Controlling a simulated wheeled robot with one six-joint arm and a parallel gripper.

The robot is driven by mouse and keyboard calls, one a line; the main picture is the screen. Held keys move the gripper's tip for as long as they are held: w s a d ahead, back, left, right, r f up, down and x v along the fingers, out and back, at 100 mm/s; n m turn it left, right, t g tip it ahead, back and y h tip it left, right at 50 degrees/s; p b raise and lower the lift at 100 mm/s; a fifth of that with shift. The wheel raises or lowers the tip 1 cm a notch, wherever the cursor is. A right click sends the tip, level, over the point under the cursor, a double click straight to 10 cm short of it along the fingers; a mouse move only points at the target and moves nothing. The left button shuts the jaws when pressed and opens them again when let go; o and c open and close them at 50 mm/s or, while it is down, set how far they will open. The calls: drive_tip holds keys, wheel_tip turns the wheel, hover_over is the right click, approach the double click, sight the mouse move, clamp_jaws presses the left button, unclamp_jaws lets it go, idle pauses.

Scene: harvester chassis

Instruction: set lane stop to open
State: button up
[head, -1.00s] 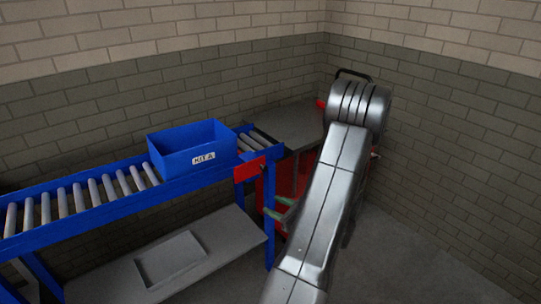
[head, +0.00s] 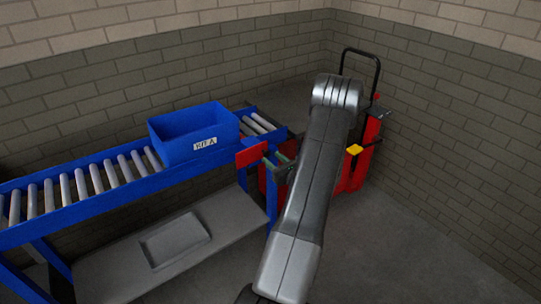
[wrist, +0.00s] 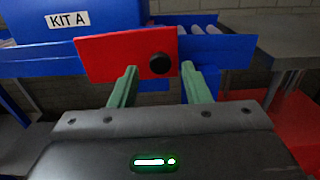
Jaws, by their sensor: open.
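The lane stop is a red plate (head: 252,154) on the front side of the blue conveyor, near its right end. In the wrist view the red plate (wrist: 112,58) has a black round knob (wrist: 160,63) near its right end. My gripper (head: 272,165) is beside the plate's right end in the head view. In the wrist view my gripper's green fingers (wrist: 158,78) are apart, with the knob between and just beyond their tips. Nothing is held. Whether the fingertips touch the plate cannot be told.
A blue bin (head: 190,140) labelled KIT A sits on the conveyor rollers (head: 95,180) left of the plate. A grey shelf (head: 205,250) lies below. A red cart (head: 352,165) with a black handle stands behind my arm. Open floor (head: 410,250) lies to the right.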

drive_tip(key=shift+x, duration=1.2)
